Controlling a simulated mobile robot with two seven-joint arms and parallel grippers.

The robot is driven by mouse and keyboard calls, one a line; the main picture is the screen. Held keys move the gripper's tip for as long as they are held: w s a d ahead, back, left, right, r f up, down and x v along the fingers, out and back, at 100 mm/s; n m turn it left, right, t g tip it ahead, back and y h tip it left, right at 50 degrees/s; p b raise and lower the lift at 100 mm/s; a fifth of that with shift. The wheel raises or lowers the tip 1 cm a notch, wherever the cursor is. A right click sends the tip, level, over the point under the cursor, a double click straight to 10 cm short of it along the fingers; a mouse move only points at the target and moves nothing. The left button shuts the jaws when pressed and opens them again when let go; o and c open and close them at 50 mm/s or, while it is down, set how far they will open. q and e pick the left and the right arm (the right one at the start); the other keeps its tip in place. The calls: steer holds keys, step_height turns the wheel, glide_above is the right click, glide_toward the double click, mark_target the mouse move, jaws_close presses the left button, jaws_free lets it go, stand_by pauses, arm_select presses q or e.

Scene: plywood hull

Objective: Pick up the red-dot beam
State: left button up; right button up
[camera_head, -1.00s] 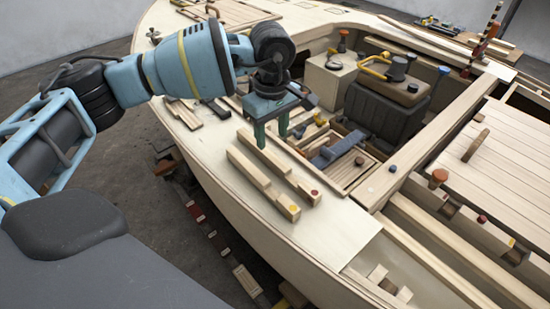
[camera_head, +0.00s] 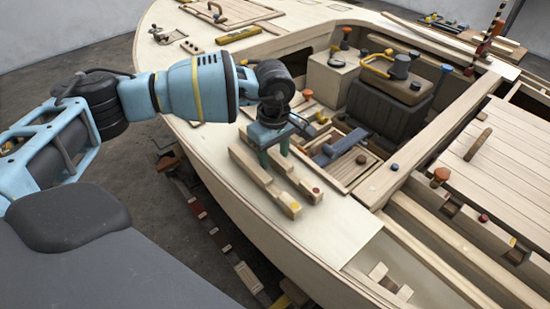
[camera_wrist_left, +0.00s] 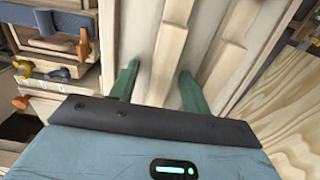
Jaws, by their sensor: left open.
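The red-dot beam (camera_head: 303,184) is a pale stepped wooden bar with a red dot on its near end, lying on the plywood deck. The similar yellow-dot beam (camera_head: 278,193) lies parallel on its left. My left gripper (camera_head: 274,152) is open above the red-dot beam, its green fingers pointing down on either side of it. In the left wrist view the red-dot beam (camera_wrist_left: 170,50) runs between the spread fingers (camera_wrist_left: 158,84), with the yellow-dot beam (camera_wrist_left: 218,62) to the right. The gripper hides part of the red-dot beam; contact cannot be told. My right gripper is not in view.
The open cockpit with a blue tool (camera_head: 338,147) and a dark box (camera_head: 380,108) lies right of the beams. The deck edge drops to the floor on the left. Bare deck (camera_head: 335,235) lies in front of the beams.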

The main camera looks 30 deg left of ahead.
mark_target(275, 155)
arm_select(q)
jaws_close()
steer(key=shift+r, duration=0.15)
steer(key=shift+r, duration=0.6)
step_height(275, 155, up, 2)
steer(key=shift+d+r, duration=0.15)
steer(key=s+d, duration=0.1)
steer(key=d, duration=0.4)
steer(key=s+d+b, duration=0.1)
steer(key=s+d, duration=0.1)
steer(key=d, duration=0.3)
steer(key=s+d+r, duration=0.1)
steer(key=s+d, duration=0.1)
steer(key=d, duration=0.2)
steer(key=shift+s+d+r, duration=0.1)
steer(key=shift+d, duration=0.3)
